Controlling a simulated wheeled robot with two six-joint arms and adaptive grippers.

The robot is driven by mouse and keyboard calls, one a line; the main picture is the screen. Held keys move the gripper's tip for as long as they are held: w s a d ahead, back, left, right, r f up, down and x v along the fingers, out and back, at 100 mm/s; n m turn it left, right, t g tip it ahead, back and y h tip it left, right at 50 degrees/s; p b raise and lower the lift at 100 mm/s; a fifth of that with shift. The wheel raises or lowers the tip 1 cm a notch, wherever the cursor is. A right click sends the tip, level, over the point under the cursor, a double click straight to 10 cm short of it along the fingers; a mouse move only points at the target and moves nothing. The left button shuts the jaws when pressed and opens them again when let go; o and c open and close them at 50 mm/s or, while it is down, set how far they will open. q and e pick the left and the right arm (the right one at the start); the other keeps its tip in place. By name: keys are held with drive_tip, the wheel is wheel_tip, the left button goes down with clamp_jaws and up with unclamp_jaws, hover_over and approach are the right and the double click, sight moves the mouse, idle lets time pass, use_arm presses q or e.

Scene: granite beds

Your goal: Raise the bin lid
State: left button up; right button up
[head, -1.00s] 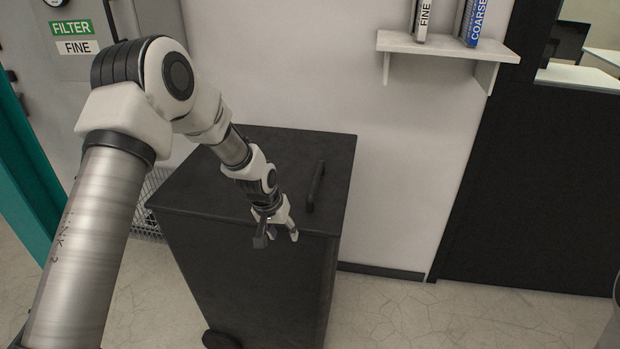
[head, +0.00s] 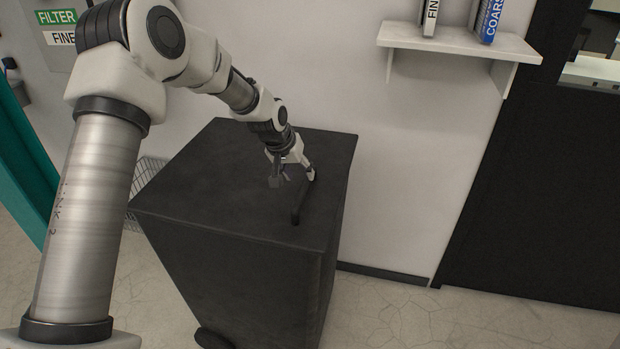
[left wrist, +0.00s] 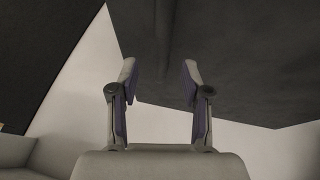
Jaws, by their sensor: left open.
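The bin (head: 235,265) is a dark, nearly black box on a wheel against the pale wall. Its lid (head: 195,180) lies flat on top, closed. A dark bar handle (head: 300,205) stands up on the right part of the lid. My left gripper (head: 293,179) is over the lid at the far end of the handle, with its fingers apart. Whether it touches the handle I cannot tell. The left wrist view shows the open fingers (left wrist: 158,75) with nothing visible between them; dark surfaces lie beyond, and no handle is clear there. My right gripper is out of view.
A white wall shelf (head: 450,40) holds two labelled containers above and right of the bin. A wire basket (head: 140,190) is partly hidden left of the bin. A dark panel (head: 540,200) stands at the right. The floor (head: 400,315) right of the bin is clear.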

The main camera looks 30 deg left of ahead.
sight(304, 184)
use_arm(q)
drive_tip(key=x, duration=0.4)
drive_tip(key=shift+s+a+f, duration=0.1)
drive_tip(key=shift+f, duration=0.4)
drive_tip(key=shift+w+f, duration=0.2)
drive_tip(key=shift+w, duration=0.15)
drive_tip(key=shift+s+r, duration=0.1)
drive_tip(key=shift+s, duration=0.1)
drive_tip(key=shift+c, duration=0.3)
drive_tip(key=shift+s+r, duration=0.15)
drive_tip(key=shift+s, duration=0.05)
clamp_jaws()
